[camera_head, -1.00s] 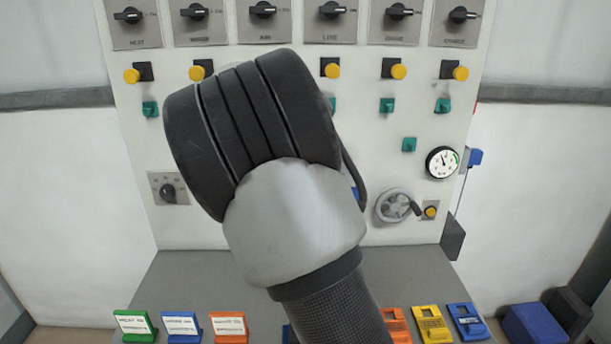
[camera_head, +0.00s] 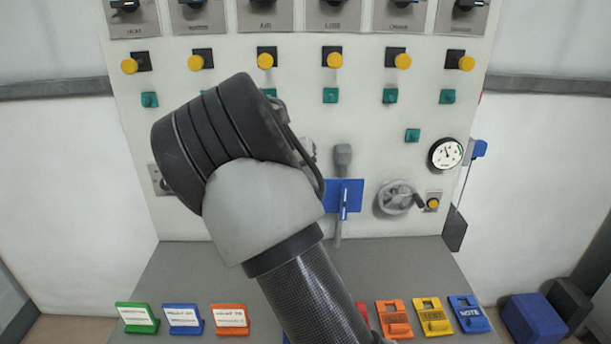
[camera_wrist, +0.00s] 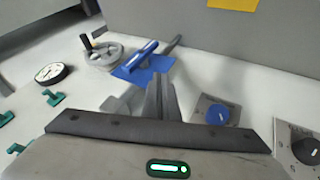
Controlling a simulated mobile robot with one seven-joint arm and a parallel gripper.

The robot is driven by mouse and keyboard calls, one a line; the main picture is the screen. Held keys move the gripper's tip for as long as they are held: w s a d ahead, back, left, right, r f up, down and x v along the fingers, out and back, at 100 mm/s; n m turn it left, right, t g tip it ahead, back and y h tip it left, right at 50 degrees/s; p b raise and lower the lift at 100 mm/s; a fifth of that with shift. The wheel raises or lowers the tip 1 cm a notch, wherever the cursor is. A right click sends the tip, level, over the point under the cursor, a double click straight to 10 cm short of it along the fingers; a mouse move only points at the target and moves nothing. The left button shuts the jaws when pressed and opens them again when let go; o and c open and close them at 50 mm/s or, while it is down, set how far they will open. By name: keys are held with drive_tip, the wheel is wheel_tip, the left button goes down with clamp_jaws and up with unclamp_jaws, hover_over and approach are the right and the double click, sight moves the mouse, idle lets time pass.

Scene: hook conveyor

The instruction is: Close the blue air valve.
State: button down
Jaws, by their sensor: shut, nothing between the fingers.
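The blue air valve (camera_head: 345,205) is on the upright grey pipe in the lower middle of the panel. It has a blue plate (camera_head: 332,193) and a blue lever that looks roughly in line with the pipe. In the wrist view the blue lever (camera_wrist: 138,58) lies just beyond my fingertips, slightly left. My gripper (camera_wrist: 159,78) is shut and empty, with its fingers pointing at the valve area and apparently apart from the lever. In the head view my gripper is hidden behind my arm.
A grey handwheel (camera_head: 398,198) and a round gauge (camera_head: 446,154) are right of the valve. A blue knob (camera_wrist: 217,115) shows in the wrist view. Yellow buttons and green switches line the panel above. Coloured tags stand on the grey ledge (camera_head: 390,262) below.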

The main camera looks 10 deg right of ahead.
sight(344, 203)
drive_tip(key=shift+w+d+f, duration=0.1)
drive_tip(key=shift+d+f, duration=0.4)
drive_tip(key=shift+d, duration=0.5)
drive_tip(key=shift+d+f, duration=0.5)
drive_tip(key=shift+d, duration=0.45)
drive_tip(key=shift+w+d+f, duration=0.1)
drive_tip(key=shift+d+f, duration=0.4)
drive_tip(key=shift+d, duration=0.5)
